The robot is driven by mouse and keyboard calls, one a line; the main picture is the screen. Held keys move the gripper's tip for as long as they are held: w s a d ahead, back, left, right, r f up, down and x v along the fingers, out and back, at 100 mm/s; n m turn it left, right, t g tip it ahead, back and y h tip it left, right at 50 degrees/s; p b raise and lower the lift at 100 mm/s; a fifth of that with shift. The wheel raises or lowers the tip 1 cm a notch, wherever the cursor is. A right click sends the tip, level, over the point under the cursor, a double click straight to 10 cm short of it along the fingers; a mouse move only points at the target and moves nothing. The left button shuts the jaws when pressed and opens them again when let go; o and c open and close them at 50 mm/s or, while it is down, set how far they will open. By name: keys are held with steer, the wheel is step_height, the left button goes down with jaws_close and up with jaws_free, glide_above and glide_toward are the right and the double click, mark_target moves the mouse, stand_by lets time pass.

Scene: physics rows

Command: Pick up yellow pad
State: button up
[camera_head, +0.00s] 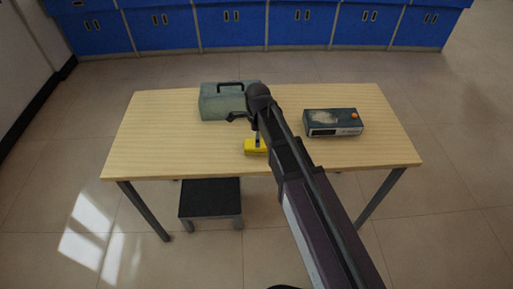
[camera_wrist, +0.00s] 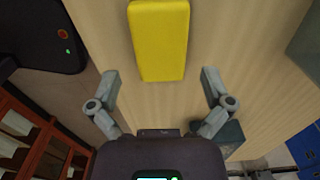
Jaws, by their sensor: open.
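The yellow pad (camera_head: 254,147) lies on the wooden table near its front edge, in the middle. Part of it is hidden by my arm in the head view. In the head view my gripper (camera_head: 257,138) is right at the pad. Nothing is between the fingers except the pad's near end; I cannot tell the exact height gap.
On the table (camera_head: 150,130), a grey-green case with a handle (camera_head: 215,106) stands behind the pad, and a dark box with an orange knob (camera_head: 333,127) stands to the right. A black stool (camera_head: 210,198) is below the front edge. The table's left side is clear.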

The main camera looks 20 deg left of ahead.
steer(key=shift+a+f+b, duration=0.2)
steer(key=shift+f+b, duration=1.85)
steer(key=shift+f, duration=0.25)
steer(key=c, duration=1)
